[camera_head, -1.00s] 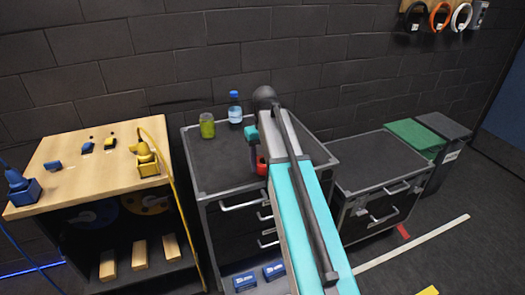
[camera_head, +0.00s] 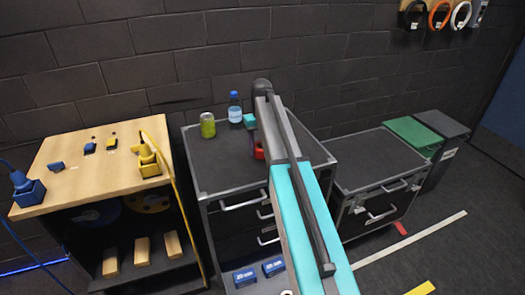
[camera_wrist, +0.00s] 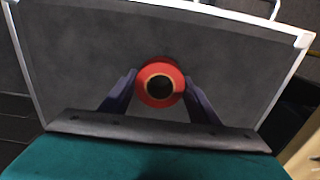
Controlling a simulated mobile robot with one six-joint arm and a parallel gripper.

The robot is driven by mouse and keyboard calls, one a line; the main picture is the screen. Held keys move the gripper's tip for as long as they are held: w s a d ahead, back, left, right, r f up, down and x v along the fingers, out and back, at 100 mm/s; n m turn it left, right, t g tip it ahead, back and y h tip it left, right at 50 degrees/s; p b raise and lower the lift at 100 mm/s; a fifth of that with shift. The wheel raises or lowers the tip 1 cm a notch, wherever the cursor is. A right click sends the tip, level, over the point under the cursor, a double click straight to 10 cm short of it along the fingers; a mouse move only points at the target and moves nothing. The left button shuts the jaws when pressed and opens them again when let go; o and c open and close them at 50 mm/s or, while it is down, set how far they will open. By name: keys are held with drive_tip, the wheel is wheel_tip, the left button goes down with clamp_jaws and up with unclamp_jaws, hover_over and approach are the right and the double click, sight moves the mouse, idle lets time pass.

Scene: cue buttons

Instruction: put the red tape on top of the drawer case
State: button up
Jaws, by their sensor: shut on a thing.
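The red tape (camera_wrist: 144,84) is a red ring with a dark hole, between the two dark fingers of my gripper (camera_wrist: 160,84) in the wrist view. My gripper is shut on it. In the head view the tape (camera_head: 258,151) shows as a small red patch, partly hidden by my arm. The drawer case (camera_head: 213,172) has a dark grey top with pale edges and drawers with handles at the front. Its top (camera_wrist: 85,75) fills most of the wrist view behind the tape. I cannot tell whether the tape touches it.
A green can (camera_head: 208,126) and a blue-capped bottle (camera_head: 235,108) stand at the back of the case top. A wooden bench (camera_head: 85,170) is at the left, a lower dark case (camera_head: 375,160) at the right. The case top's front left is clear.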

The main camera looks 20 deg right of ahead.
sight(262, 152)
drive_tip(key=shift+w+d, duration=0.1)
drive_tip(key=shift+w, duration=0.15)
drive_tip(key=shift+w+d+f+p, duration=0.1)
drive_tip(key=shift+w+f+p, duration=0.05)
drive_tip(key=shift+w+p, duration=0.2)
drive_tip(key=shift+f+p, duration=0.65)
drive_tip(key=shift+f, duration=1.05)
drive_tip(key=o, duration=1.1)
drive_tip(key=shift+f, duration=0.1)
drive_tip(key=shift+r, duration=0.25)
drive_tip(key=shift+r+b, duration=1.55)
drive_tip(key=shift+r, duration=4.35)
